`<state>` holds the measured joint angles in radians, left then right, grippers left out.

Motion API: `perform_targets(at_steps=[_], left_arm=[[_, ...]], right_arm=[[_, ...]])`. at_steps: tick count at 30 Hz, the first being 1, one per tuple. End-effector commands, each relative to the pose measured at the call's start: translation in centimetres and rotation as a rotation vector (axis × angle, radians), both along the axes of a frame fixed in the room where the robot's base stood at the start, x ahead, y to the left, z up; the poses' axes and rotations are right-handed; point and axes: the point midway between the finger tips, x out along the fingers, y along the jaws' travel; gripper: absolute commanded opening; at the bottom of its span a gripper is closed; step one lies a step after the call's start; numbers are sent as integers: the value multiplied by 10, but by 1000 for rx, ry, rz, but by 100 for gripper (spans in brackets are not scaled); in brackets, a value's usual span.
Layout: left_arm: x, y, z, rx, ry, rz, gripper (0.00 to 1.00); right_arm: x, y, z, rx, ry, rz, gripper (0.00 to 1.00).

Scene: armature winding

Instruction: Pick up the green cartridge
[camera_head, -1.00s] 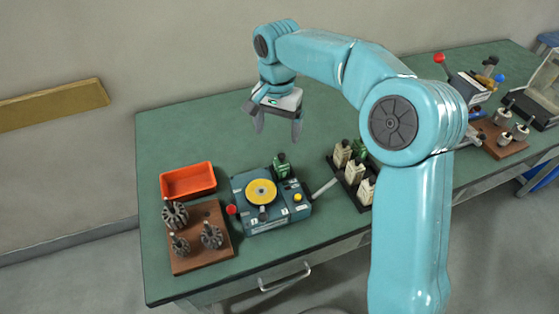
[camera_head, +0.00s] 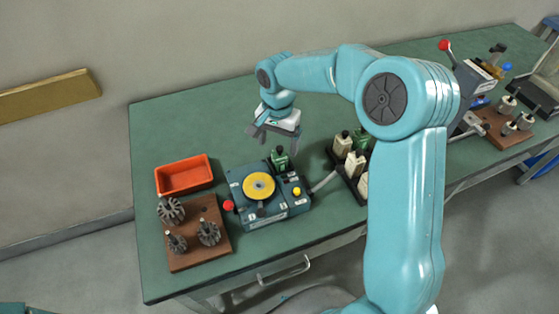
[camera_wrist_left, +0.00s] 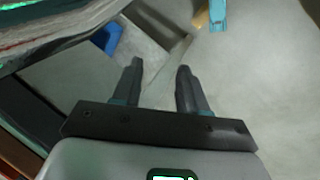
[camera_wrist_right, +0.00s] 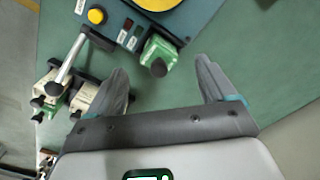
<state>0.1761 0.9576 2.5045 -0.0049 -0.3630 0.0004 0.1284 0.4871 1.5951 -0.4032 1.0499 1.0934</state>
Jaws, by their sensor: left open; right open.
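A green cartridge (camera_head: 280,158) with a dark knob stands at the back right of the blue-grey winding machine (camera_head: 268,200). It also shows in the right wrist view (camera_wrist_right: 158,53), ahead of the fingertips and between their lines. My right gripper (camera_head: 274,141) is open and empty, just above and behind this cartridge. A second green cartridge (camera_head: 361,139) stands in the dark rack, partly hidden by my right arm. My left gripper (camera_wrist_left: 160,75) is open and empty over the grey floor in the left wrist view.
Cream cartridges (camera_head: 355,163) stand in the rack right of the machine. An orange tray (camera_head: 184,190) and a brown board (camera_head: 214,245) with dark armatures lie to the left. The green tabletop (camera_head: 190,125) behind the machine is clear.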

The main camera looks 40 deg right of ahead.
Motion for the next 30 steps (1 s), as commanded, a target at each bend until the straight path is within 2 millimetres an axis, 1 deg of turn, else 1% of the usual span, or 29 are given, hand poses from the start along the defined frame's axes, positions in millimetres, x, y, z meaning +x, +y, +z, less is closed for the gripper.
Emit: perform_targets(at_steps=[4, 9, 11, 14, 19, 20, 21, 23, 24, 25, 30], left_arm=[[0, 0, 5, 0, 1, 0, 43], [0, 0, 11, 0, 0, 0, 43], [0, 0, 11, 0, 0, 0, 43], [0, 0, 11, 0, 0, 0, 43], [0, 0, 11, 0, 0, 0, 43], [0, 0, 11, 0, 0, 0, 43], [0, 0, 11, 0, 0, 0, 43], [0, 0, 11, 0, 0, 0, 43], [0, 0, 11, 0, 0, 0, 43], [0, 0, 11, 0, 0, 0, 43], [0, 0, 11, 0, 0, 0, 43]], right_arm=[[0, -2, -14, 1, 4, 0, 84], [0, -5, -42, 0, 4, 0, 84], [1, -5, -49, 0, 2, 0, 84], [1, -6, -54, 1, 1, -1, 84], [1, -5, -54, 0, 0, -1, 84], [1, -5, -54, 0, 0, -1, 81], [1, -5, -54, 0, 0, -1, 68], [1, -5, -54, 0, 0, -1, 48], [1, -5, -54, 1, -1, -1, 35], [1, -5, -54, 1, -1, -1, 25], [2, -5, -53, 1, -1, -1, 25]])
